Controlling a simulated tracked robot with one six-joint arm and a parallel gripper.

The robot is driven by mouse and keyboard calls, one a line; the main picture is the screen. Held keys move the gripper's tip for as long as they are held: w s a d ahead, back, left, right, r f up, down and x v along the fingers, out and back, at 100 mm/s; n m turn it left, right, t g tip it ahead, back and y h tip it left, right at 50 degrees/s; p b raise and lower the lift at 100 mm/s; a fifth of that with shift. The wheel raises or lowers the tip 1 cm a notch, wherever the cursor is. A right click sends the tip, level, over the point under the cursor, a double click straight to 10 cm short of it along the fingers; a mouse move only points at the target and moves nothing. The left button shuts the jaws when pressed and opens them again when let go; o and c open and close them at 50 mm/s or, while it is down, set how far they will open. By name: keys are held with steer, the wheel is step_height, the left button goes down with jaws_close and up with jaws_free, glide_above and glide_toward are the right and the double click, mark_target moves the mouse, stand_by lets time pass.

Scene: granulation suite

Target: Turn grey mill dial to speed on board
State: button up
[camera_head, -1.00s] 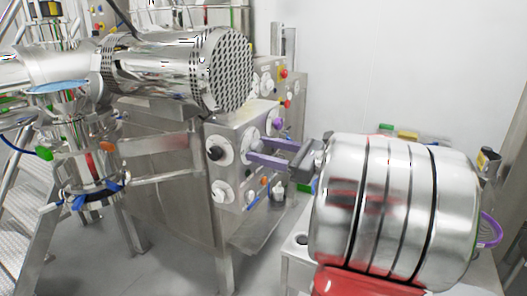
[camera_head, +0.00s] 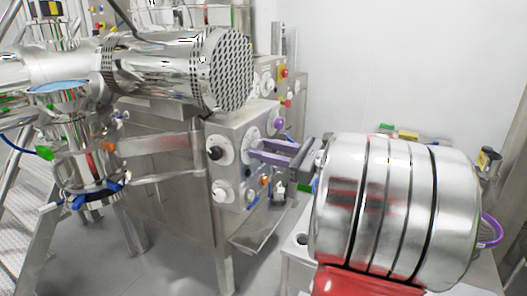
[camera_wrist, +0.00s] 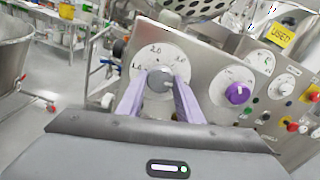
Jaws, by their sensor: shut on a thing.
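The grey mill dial (camera_wrist: 160,80) sits at the centre of a round white scale plate (camera_wrist: 158,58) on the steel control panel. In the wrist view the plate carries hand-like marks, among them 2.0 at the top. My gripper (camera_wrist: 160,90) has its two purple fingers shut on the grey dial, one on each side. In the head view my gripper (camera_head: 252,150) reaches the panel from the right, and its fingers hide the grey dial. The dial's pointer direction cannot be read. No board with a speed is legible in these frames.
A purple knob (camera_wrist: 238,93) on its own scale plate sits right of the grey dial. A black knob (camera_head: 215,153) is on the panel's left side. Several small buttons and a yellow tag (camera_wrist: 280,34) are nearby. A perforated steel drum (camera_head: 228,70) overhangs the panel.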

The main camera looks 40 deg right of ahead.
steer(key=n, duration=2.3)
steer(key=shift+f, duration=0.1)
stand_by(0.5)
steer(key=o, duration=1)
steer(key=shift+r, duration=0.2)
steer(key=shift+o, duration=0.2)
